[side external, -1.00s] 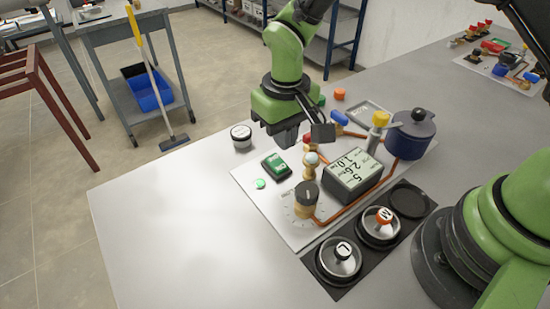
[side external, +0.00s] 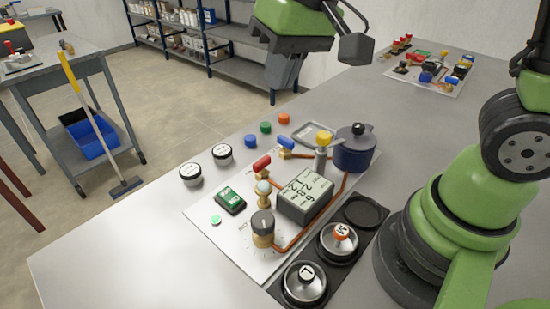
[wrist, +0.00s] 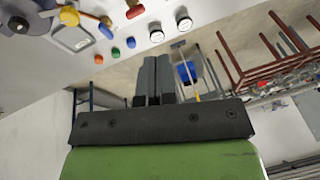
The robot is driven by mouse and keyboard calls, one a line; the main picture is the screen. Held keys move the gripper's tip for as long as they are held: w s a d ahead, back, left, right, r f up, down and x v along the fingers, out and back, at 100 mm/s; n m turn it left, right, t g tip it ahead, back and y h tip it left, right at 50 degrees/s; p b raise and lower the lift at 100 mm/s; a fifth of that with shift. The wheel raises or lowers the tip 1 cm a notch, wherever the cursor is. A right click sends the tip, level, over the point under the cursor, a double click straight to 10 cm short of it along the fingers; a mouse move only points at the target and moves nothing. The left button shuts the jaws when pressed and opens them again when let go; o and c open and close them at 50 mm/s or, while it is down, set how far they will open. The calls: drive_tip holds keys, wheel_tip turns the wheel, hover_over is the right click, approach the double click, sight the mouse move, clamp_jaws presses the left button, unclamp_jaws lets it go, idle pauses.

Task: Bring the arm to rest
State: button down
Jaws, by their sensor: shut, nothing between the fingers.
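My gripper (side external: 283,72) is raised above the far side of the table, clear of the panel and its parts. Its grey fingers are together and empty in the wrist view (wrist: 153,80). A dark blue pot (side external: 355,150) stands at the panel's far right corner. Nothing touches the gripper.
Two white-topped round jars (side external: 191,173) stand left of the panel. Lidded dishes marked L (side external: 305,284) and M (side external: 338,240) sit in a black tray (side external: 284,279). Blue, green and orange caps (side external: 284,118) lie behind. The table's front left (side external: 110,240) is bare.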

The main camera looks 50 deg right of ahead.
drive_tip(key=s+d+r+m+t, duration=0.1)
drive_tip(key=s+d+r+t, duration=0.1)
drive_tip(key=s, duration=0.4)
drive_tip(key=s+d+r+t, duration=0.2)
drive_tip(key=s+r, duration=0.1)
drive_tip(key=s, duration=0.3)
drive_tip(key=shift+s+r+m+y, duration=0.25)
drive_tip(key=shift+s+m+y, duration=0.05)
drive_tip(key=shift+m, duration=0.1)
